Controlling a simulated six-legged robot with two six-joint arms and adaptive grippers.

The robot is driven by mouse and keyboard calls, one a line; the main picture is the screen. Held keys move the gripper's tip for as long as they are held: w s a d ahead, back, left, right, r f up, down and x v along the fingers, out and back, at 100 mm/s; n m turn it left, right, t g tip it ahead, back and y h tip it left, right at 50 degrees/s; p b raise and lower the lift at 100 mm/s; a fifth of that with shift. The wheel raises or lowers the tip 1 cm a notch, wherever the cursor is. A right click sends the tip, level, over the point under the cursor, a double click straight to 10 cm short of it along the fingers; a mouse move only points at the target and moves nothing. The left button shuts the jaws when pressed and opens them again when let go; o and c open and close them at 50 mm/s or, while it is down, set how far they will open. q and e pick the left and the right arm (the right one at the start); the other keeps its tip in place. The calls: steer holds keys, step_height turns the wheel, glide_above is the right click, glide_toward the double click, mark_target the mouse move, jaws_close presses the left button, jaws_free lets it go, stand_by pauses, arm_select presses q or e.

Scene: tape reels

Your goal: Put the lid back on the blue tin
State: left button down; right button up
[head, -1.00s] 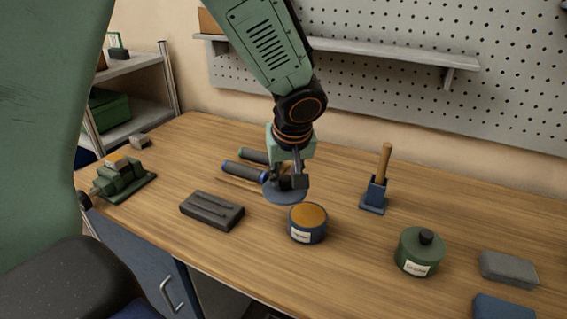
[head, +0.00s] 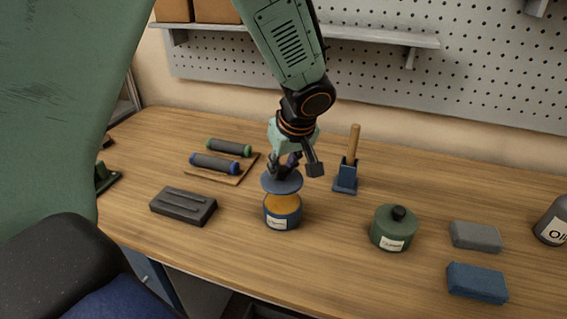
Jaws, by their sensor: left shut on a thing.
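The blue tin (head: 283,218) stands upright on the bench with a pale label on its front and an orange-brown top surface showing. Its round blue lid (head: 282,182) is above the tin, with a small gap at the front. My left gripper (head: 290,164) points down from above and is shut on the lid; the exact grip on it is partly hidden by the fingers. My right gripper is out of view.
A dark grey block (head: 184,206) lies left of the tin. A green lidded tin (head: 394,228) and a blue stand with a wooden handle (head: 346,176) are to the right. Two dark rollers (head: 216,163) lie on a board behind. Bare bench lies around the blue tin.

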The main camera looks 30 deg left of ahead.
mark_target(285, 181)
arm_select(q)
steer(key=shift+b+x, duration=0.35)
steer(key=shift+x, duration=0.55)
steer(key=shift+s+d+f+b, duration=0.1)
steer(key=shift+d+f+b, duration=0.2)
steer(key=shift+f, duration=0.25)
steer(key=shift+d+f+b, duration=0.15)
steer(key=shift+f+b, duration=0.2)
steer(key=shift+f, duration=0.15)
steer(key=shift+f+b, duration=0.35)
steer(key=shift+b, duration=0.15)
steer(key=shift+a+f+b, duration=0.25)
steer(key=shift+f+b, duration=0.45)
steer(key=shift+d, duration=0.15)
steer(key=shift+r, duration=0.1)
